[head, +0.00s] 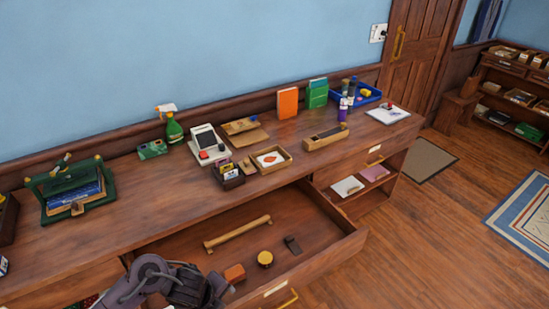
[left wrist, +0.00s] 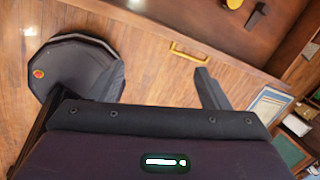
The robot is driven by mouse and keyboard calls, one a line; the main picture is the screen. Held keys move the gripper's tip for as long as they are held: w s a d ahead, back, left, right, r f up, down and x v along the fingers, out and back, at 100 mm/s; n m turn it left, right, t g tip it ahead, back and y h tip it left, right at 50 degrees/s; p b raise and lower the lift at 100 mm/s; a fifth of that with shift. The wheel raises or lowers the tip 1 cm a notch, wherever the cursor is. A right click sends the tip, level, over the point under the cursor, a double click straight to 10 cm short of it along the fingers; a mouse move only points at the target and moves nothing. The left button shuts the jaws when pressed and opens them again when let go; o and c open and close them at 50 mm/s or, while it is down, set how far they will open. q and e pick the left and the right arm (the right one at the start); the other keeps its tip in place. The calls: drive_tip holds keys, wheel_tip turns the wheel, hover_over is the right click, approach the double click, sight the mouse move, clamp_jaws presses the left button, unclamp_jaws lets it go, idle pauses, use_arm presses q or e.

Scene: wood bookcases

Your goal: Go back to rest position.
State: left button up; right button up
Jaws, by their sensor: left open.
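My left gripper (head: 212,291) comes in low in the head view, at the near side of an open drawer (head: 336,247). In the left wrist view my left gripper (left wrist: 132,85) is open, with nothing between its fingers. The drawer's yellow handle (left wrist: 190,52) lies beyond the fingers there, apart from them. Inside the drawer are a light wooden bar (head: 237,234), a round yellow tin (head: 265,259), an orange block (head: 234,273) and a small dark item (head: 292,245). My right gripper is not in view.
The long wooden counter (head: 130,213) carries a green spray bottle (head: 174,129), a green rack (head: 70,188), a blue tray (head: 372,98) and several small items. An open shelf below holds papers (head: 348,186). Wooden floor (head: 420,240) is clear at the right.

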use_arm(q)
drive_tip(key=s+d+r+n+t, duration=0.25)
drive_tip(key=d+r+n, duration=0.25)
drive_tip(key=r+n, duration=0.4)
drive_tip(key=s+a+r+n+g+y, duration=0.25)
drive_tip(key=s+a+n, duration=0.65)
drive_tip(key=n, duration=0.5)
wheel_tip(320, 180, down, 33)
drive_tip(key=a+b, duration=0.1)
drive_tip(key=b, duration=0.4)
drive_tip(key=s+a+f+g+b, duration=0.1)
drive_tip(key=s+a+f+b, duration=0.1)
drive_tip(key=s+f, duration=0.8)
drive_tip(key=s+a+f+b, duration=0.1)
drive_tip(key=s+f+b, duration=0.2)
drive_tip(key=s+f, duration=0.7)
wheel_tip(320, 180, down, 5)
drive_tip(key=shift+s+a+r+g+h, duration=0.2)
drive_tip(key=shift+s+a+g+h, duration=0.1)
drive_tip(key=shift+a+g+h, duration=0.1)
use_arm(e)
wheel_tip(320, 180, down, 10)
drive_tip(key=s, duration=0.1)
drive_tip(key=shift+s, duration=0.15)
